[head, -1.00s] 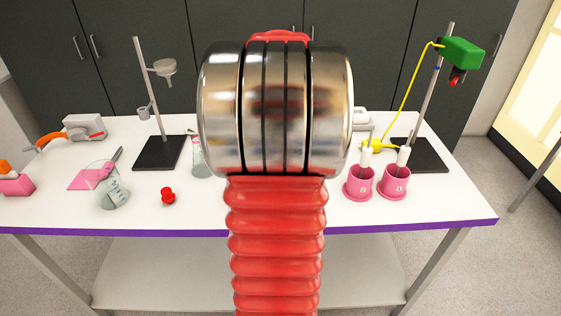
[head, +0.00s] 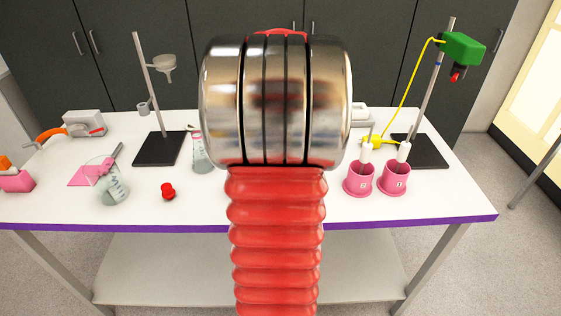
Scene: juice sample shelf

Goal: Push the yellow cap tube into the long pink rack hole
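My gripper is not in view; my own red ribbed arm with its metal joint fills the middle of the head view and hides the table centre. I cannot make out a yellow cap tube or a long pink rack. At the far left edge a pink block (head: 17,182) holds something with an orange top (head: 5,163), cut off by the frame. Two round pink holders, left (head: 359,187) and right (head: 394,181), stand at the table's right, each with a white-topped item upright in it.
The white table (head: 260,215) has a purple front edge. A beaker (head: 113,189), red knob (head: 168,191), flask (head: 201,158) and ring stand (head: 158,150) occupy the left. A stand with a green box (head: 463,48) and yellow cable stands at right. The front right is clear.

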